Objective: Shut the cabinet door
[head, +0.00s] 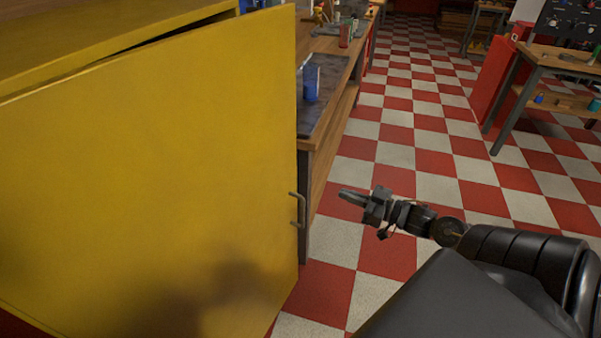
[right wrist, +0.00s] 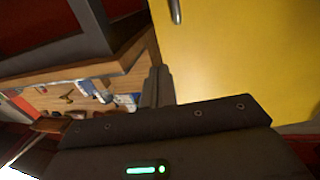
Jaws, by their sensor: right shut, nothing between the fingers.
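The yellow cabinet (head: 110,45) fills the upper left of the head view. Its yellow door (head: 150,170) stands ajar, with a dark gap under the cabinet's top edge. The grey handle (head: 298,210) is near the door's right edge. My right gripper (head: 345,195) is shut and empty, a little to the right of the handle in the picture and apart from it. In the right wrist view the closed fingers (right wrist: 158,88) are beside the door (right wrist: 240,60), and the handle (right wrist: 175,10) shows at the top. My left gripper is not in view.
A wooden workbench (head: 335,120) with a blue cup (head: 311,82) on a dark mat stands behind the door's right edge. Red and white checkered floor (head: 430,140) is open to the right. Another workbench (head: 555,65) stands at the far right.

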